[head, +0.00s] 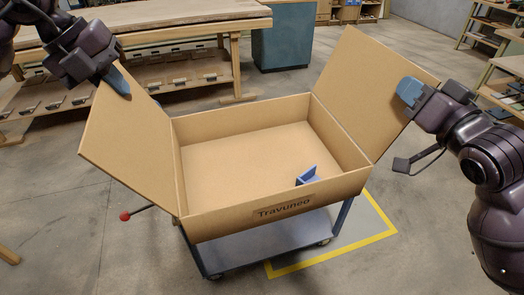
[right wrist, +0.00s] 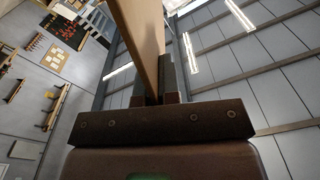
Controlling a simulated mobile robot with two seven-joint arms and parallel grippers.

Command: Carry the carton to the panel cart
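The open brown carton (head: 270,205), marked "Travuneo", is in the middle of the head view, with its left and right flaps up. My left gripper (head: 118,80) is on the upper edge of the left flap, one blue fingertip showing inside; the other finger is hidden. My right gripper (head: 409,92) is on the outer edge of the right flap. In the right wrist view the flap (right wrist: 142,40) stands between its fingers. A blue-grey wheeled cart (head: 265,245) is below the carton; I cannot tell if they touch. A small blue bracket (head: 307,177) lies inside the carton.
A yellow-bordered floor area (head: 355,246) lies under and right of the cart. A wooden workbench (head: 170,15) stands behind at left, with a blue-green cabinet (head: 285,38) beside it. Shelving (head: 490,28) is at far right. A red-knobbed lever (head: 126,215) sticks out left of the carton.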

